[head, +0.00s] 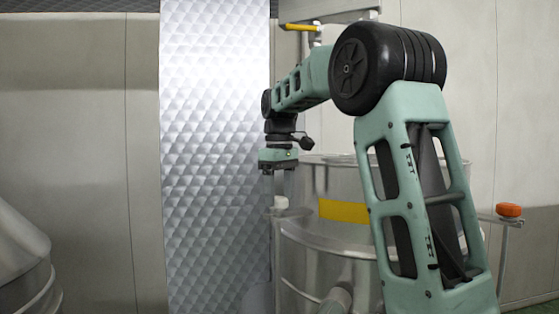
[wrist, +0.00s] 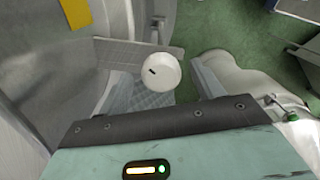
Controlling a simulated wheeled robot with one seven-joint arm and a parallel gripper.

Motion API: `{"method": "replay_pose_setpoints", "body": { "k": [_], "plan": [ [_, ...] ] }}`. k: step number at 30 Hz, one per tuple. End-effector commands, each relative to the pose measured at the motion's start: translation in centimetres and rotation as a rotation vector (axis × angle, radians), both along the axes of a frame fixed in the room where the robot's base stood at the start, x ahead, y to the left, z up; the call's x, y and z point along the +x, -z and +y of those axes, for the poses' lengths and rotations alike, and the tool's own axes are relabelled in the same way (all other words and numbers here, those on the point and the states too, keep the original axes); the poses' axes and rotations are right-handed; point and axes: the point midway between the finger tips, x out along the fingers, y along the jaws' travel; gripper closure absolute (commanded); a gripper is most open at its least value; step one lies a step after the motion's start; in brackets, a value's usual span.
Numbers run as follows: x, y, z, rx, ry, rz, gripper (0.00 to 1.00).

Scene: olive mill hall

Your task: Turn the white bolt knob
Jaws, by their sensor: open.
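The white bolt knob (head: 281,202) is a small round cap at the left side of a steel tank, beside the quilted metal panel. In the wrist view the white knob (wrist: 161,72) is a pale disc with a short dark slot, in front of a flat grey plate (wrist: 130,50). My gripper (head: 279,177) points down just above the knob in the head view. It is open and empty, with the knob below and apparently not gripped. The fingertips are small and hard to make out.
The steel tank (head: 318,265) has a yellow label (head: 344,211) and a pipe at its front. An orange knob (head: 508,210) sits on a bracket at right. A quilted metal panel (head: 215,150) stands at left. Green floor (wrist: 215,25) shows beyond the knob.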

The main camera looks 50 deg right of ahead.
Motion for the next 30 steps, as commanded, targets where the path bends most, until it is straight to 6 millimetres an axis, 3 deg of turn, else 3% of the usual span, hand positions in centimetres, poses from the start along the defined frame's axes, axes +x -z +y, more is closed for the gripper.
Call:
{"method": "replay_pose_setpoints", "body": {
  "k": [24, 30],
  "plan": [
    [0.0, -14.8, 0.0, 0.000, 0.000, 0.000, 0.34],
    [0.0, -16.1, 0.0, 0.001, 0.000, 0.002, 0.34]
  ]
}}
